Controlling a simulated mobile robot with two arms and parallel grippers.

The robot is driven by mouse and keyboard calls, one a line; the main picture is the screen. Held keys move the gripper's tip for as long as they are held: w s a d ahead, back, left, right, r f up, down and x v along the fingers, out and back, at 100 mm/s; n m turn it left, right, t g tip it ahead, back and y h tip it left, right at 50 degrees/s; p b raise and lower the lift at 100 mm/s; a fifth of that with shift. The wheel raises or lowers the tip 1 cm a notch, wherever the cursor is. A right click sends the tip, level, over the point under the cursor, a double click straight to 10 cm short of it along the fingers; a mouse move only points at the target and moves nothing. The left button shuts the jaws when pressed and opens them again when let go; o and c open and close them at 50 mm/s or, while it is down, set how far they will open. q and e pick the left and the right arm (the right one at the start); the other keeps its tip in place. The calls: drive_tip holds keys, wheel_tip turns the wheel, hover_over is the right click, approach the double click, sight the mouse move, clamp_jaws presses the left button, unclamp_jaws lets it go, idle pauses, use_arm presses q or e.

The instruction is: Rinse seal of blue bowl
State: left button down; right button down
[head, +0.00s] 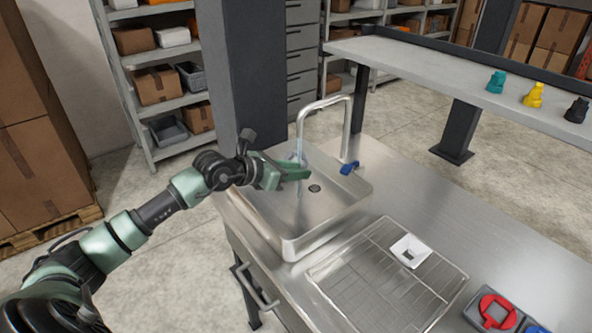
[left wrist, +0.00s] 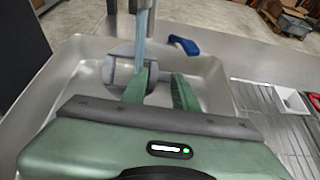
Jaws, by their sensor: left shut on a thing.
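My left gripper (head: 300,173) is over the sink basin (head: 262,212), below the spout of the tap (head: 301,118). In the left wrist view the gripper (left wrist: 162,88) is shut on a grey, ring-like piece (left wrist: 109,70), which looks like the seal. One finger covers part of it. A pale blue stream of water (left wrist: 143,22) comes down onto or right beside the piece; exact contact is hard to tell. In the head view the piece is mostly hidden by the gripper. No blue bowl can be made out clearly. My right gripper is out of view.
A blue tap lever (head: 349,168) stands behind the sink. A white piece with a square opening (head: 411,250) lies on the wire rack (head: 372,296). A red ring (head: 497,311) sits at lower right. Teal, yellow and black objects stand on the raised shelf (head: 440,70).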

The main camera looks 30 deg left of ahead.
use_arm(q)
drive_tip(key=s+a+r, duration=0.1)
drive_tip(key=s+a, duration=0.2)
drive_tip(key=s, duration=0.5)
drive_tip(key=shift+s+a+r+p, duration=0.2)
drive_tip(key=shift+a+r+p, duration=0.05)
drive_tip(key=shift+p, duration=0.1)
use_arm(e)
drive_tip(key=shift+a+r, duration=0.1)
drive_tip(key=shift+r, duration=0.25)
